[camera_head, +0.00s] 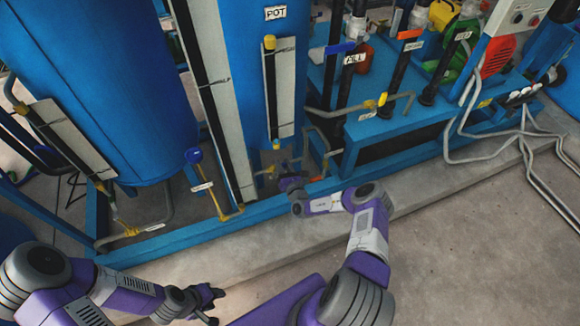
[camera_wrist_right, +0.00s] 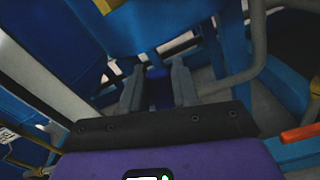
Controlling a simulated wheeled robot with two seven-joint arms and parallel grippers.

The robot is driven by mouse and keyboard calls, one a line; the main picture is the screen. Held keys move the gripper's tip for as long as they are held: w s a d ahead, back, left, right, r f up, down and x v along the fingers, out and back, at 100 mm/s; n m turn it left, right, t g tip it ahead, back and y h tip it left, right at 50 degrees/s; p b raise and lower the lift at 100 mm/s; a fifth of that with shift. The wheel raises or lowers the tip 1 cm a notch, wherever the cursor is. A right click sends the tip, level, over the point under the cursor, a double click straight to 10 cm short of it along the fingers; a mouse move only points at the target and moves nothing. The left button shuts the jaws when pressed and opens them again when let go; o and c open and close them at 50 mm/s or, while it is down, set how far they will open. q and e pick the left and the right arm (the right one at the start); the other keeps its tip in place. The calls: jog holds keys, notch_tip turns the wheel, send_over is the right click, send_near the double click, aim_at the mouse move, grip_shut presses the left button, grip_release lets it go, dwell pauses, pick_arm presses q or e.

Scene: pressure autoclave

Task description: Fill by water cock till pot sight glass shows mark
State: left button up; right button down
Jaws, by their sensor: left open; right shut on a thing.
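The blue pot labelled POT (camera_head: 240,60) stands at top centre. Its sight glass, a tube on a white plate (camera_head: 286,90) with a yellow top fitting (camera_head: 269,42), is on its front; its level and mark are too small to read. My right gripper (camera_head: 287,178) is low, just below the sight glass. In the right wrist view its fingers (camera_wrist_right: 158,88) are shut on a dark blue part (camera_wrist_right: 160,92), mostly hidden. I cannot tell which cock is the water cock. My left gripper (camera_head: 212,300) is open and empty over the floor at the bottom.
A blue-handled valve (camera_head: 340,48) and a yellow-handled one (camera_head: 382,99) stand right of the pot. A blue knob (camera_head: 193,155) is on a pipe to the left. An orange lever (camera_wrist_right: 300,132) shows in the right wrist view. The floor (camera_head: 460,240) is clear at lower right.

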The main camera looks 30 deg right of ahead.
jog(key=shift+f, duration=0.1)
jog(key=c, duration=0.9)
grip_release()
jog(key=shift+s, duration=0.15)
jog(key=s+p, duration=0.1)
jog(key=s, duration=0.3)
jog(key=s+a+p, duration=0.1)
jog(key=s, duration=0.1)
jog(key=shift+p, duration=0.3)
jog(key=shift+s+a, duration=0.1)
jog(key=shift+s, duration=0.55)
